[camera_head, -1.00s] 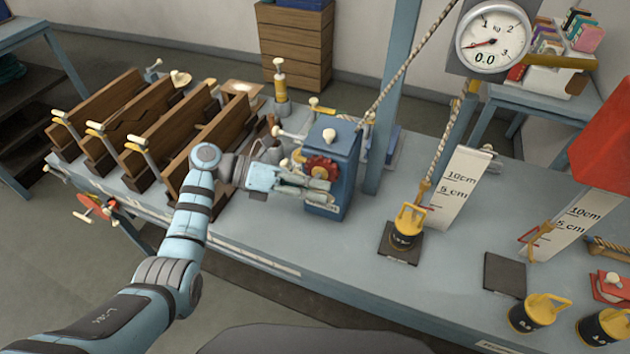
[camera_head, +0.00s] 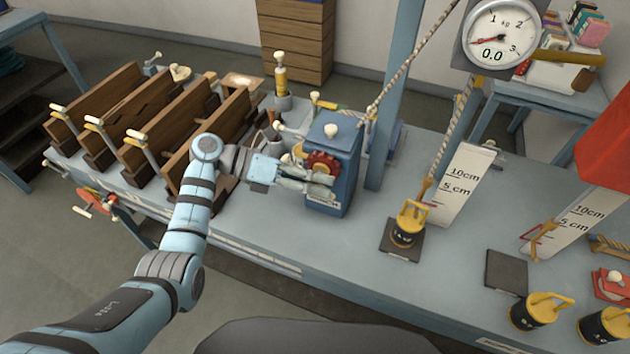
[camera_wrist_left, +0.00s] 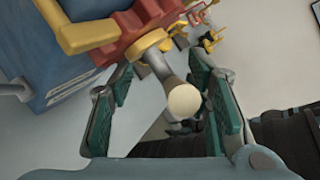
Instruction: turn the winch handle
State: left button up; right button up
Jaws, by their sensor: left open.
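The winch is a blue box (camera_head: 347,175) on the bench with a red toothed wheel (camera_head: 322,161) on its front. In the left wrist view the red wheel (camera_wrist_left: 125,38) carries a yellow arm piece, and a handle with a round cream knob (camera_wrist_left: 183,101) points toward the camera. My left gripper (camera_head: 324,186) is at the front of the winch, beside the wheel. In the left wrist view its two green-padded fingers (camera_wrist_left: 162,78) stand open on either side of the handle, with visible gaps. In the head view the fingers largely hide the handle. My right gripper is not in view.
A rope runs up from the winch past a blue post (camera_head: 394,100). A dial scale (camera_head: 498,35) reads 0.0. A yellow-handled weight (camera_head: 408,227) sits on a dark pad by a ruler board (camera_head: 462,185). Wooden stands (camera_head: 180,115) fill the bench left of the winch.

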pick_arm(q)
jog(key=shift+s, duration=0.1)
jog(key=shift+a+r, duration=0.2)
jog(key=shift+a, duration=0.1)
jog(key=v, duration=1.1)
